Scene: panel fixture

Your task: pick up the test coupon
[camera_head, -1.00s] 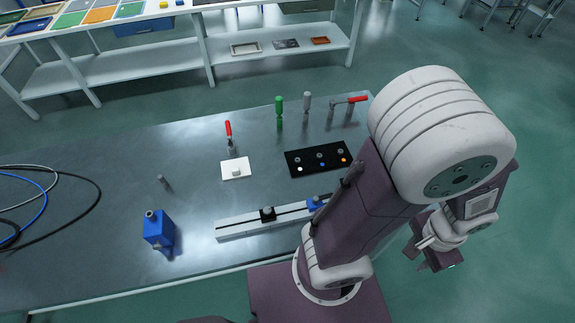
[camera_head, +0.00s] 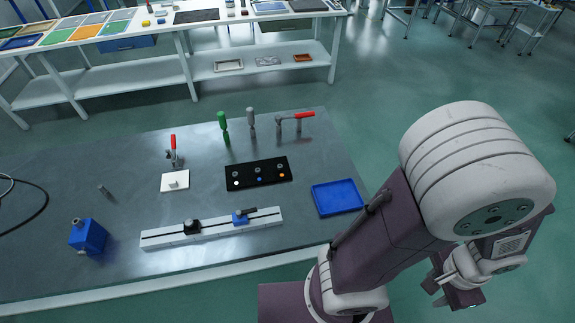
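A white square plate (camera_head: 166,187) lies on the grey workbench, with a small pale block (camera_head: 174,182) on it. I cannot tell for sure which piece is the test coupon; this pale block or plate may be it. A toggle clamp with a red handle (camera_head: 173,143) stands just behind the plate. My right gripper (camera_head: 461,298) hangs at the lower right, off the bench and far from the plate. Its fingers are too small and turned away to tell if they are open. My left gripper is not in view.
On the bench (camera_head: 130,150) are a black panel (camera_head: 258,181), an empty blue tray (camera_head: 337,208), a white rail (camera_head: 214,230), a blue block (camera_head: 88,236), a green-handled tool (camera_head: 223,122) and a red-handled clamp (camera_head: 304,115). A white shelf table (camera_head: 130,75) stands behind.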

